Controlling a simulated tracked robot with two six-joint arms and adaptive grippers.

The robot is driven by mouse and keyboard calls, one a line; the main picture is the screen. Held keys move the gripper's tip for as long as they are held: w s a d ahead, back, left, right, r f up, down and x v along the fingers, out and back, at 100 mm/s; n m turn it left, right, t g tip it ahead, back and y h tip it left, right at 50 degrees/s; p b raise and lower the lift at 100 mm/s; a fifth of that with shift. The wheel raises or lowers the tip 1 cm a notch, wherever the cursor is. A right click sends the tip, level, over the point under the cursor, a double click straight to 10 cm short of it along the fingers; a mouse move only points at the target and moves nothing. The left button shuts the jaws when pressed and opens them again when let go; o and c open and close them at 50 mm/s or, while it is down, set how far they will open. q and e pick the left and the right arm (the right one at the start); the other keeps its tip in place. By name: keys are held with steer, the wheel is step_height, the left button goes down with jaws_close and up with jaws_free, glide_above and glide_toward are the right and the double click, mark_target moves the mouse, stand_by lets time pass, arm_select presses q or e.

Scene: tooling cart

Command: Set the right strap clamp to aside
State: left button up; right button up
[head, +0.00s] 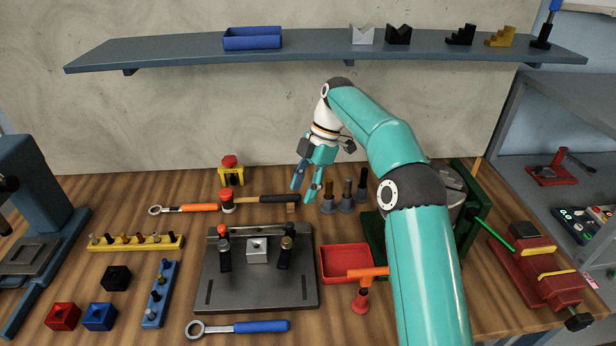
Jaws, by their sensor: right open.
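A dark fixture plate (260,293) lies on the wooden bench with a small silver block (257,251) near its middle. The right strap clamp (284,258) is a black piece with a dark, brass-toned knob, standing just right of the block. The left strap clamp (225,258) is black with a red knob and stands left of the block. I cannot tell exactly how either strap lies against the block. My right gripper (305,198) is open and empty, pointing down behind the plate, above and apart from the right clamp. My left gripper is out of view.
Several dark holders (345,202) stand right of my gripper. A red tray (346,264) and an orange-handled tool (361,298) sit right of the plate; a blue-handled wrench (245,327) lies in front.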

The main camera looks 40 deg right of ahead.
steer(key=shift+v, duration=1.4)
